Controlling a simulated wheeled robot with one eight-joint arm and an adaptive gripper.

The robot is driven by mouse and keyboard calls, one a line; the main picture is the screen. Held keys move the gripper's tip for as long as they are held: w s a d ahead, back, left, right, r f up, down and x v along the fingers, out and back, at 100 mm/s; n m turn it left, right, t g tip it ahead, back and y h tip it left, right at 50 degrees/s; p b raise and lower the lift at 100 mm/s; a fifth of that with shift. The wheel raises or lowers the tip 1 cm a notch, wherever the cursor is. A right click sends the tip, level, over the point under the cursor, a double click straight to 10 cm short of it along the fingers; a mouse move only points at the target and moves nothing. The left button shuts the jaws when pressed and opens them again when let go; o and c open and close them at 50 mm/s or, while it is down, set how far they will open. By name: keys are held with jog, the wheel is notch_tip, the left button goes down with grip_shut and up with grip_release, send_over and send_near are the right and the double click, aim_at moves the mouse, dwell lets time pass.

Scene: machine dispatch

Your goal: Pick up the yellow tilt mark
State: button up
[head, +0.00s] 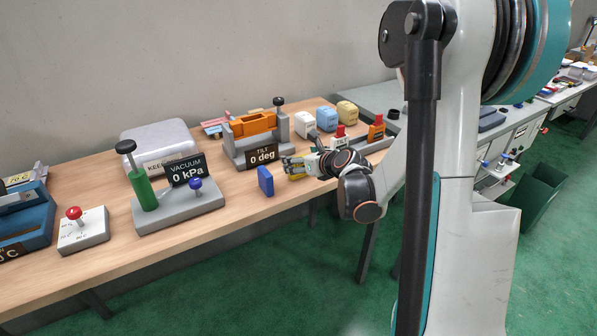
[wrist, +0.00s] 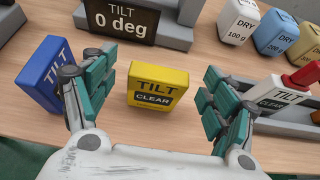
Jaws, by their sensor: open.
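The yellow tilt mark (wrist: 157,86) is a small upright block lettered "TILT" and "CLEAR". In the wrist view it stands on the wooden table between my gripper's open fingers, with space on both sides. My gripper (wrist: 156,100) is open and empty. In the head view my gripper (head: 288,168) is low over the table in front of the tilt device, and the yellow mark is mostly hidden by the fingers there. A blue tilt block (wrist: 50,72) stands just left of the left finger; it also shows in the head view (head: 265,181).
The tilt device with its "0 deg" sign (head: 262,154) stands behind. White, blue and yellow DRY weights (head: 326,118) are at the back right. A rack with a red-topped white block (wrist: 280,95) is close to the right finger. The vacuum pump (head: 180,200) stands left.

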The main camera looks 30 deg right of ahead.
jog(key=shift+w+f, duration=0.15)
jog(key=shift+w, duration=0.1)
jog(key=shift+s, duration=0.1)
jog(key=shift+c, duration=0.3)
jog(key=c, duration=1.1)
jog(key=shift+o, duration=0.2)
